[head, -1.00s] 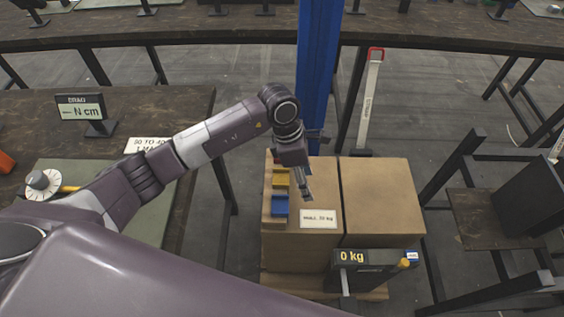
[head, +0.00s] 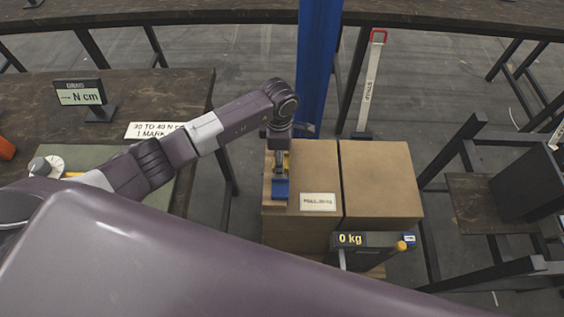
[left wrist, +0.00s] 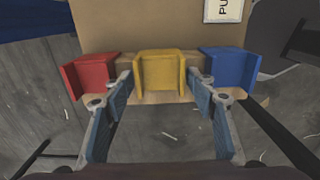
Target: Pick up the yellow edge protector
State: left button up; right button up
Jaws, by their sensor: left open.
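The yellow edge protector (left wrist: 161,72) sits on the edge of the cardboard box in the left wrist view, between a red one (left wrist: 92,74) and a blue one (left wrist: 231,66). My left gripper (left wrist: 160,82) is open, with one finger on each side of the yellow protector's lower part. I cannot tell whether the fingers touch it. In the head view my left gripper (head: 281,180) is over the box's left edge and mostly hides the yellow protector. The blue protector (head: 280,189) shows just in front of it. My right gripper is not in view.
Two cardboard boxes (head: 380,185) stand side by side, the left one with a white label (head: 318,202). A blue post (head: 318,70) rises behind them. A "0 kg" display (head: 362,240) is in front. A dark workbench (head: 190,90) is at left.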

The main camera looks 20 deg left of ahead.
pick_arm(q)
jog(key=c, duration=0.9)
jog(key=shift+r, duration=0.1)
